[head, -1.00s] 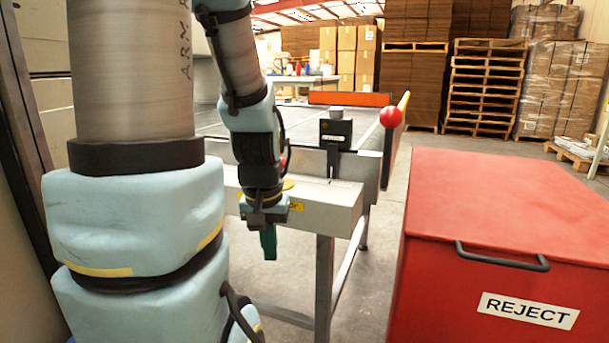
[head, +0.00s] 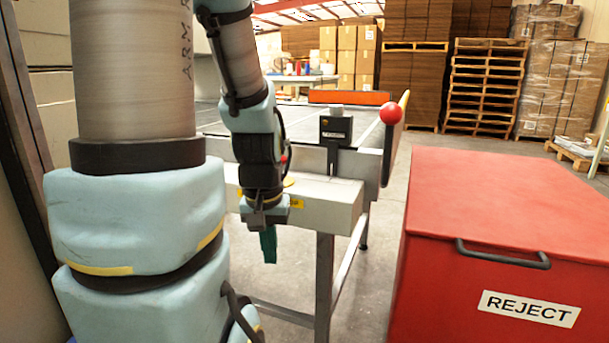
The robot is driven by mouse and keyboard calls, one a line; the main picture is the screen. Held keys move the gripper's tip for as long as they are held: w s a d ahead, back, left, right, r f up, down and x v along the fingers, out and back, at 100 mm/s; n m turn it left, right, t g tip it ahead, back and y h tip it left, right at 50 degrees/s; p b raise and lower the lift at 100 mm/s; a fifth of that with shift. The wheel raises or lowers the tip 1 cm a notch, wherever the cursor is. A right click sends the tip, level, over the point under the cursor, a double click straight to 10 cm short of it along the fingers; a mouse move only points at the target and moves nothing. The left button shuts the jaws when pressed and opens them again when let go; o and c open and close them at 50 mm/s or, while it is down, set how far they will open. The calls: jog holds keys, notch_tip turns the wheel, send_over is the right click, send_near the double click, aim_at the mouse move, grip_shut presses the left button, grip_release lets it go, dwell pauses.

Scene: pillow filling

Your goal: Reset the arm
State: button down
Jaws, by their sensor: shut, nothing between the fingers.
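My gripper (head: 268,246) hangs pointing down at the end of my arm, in front of the near edge of the pale table (head: 335,200). Its green fingers are shut and hold nothing. My arm's blue and grey links fill the left of the head view and hide part of the table behind them.
A red bin (head: 500,190) with a black handle and a REJECT label stands at the right. A lever with a red ball (head: 391,113) and a dark box (head: 335,129) sit at the table's far part. Pallets (head: 486,85) and cartons are at the back. Floor between table and bin is clear.

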notch_tip(320, 180, up, 33)
jog(key=p, duration=3.2)
jog(key=shift+r, duration=0.1)
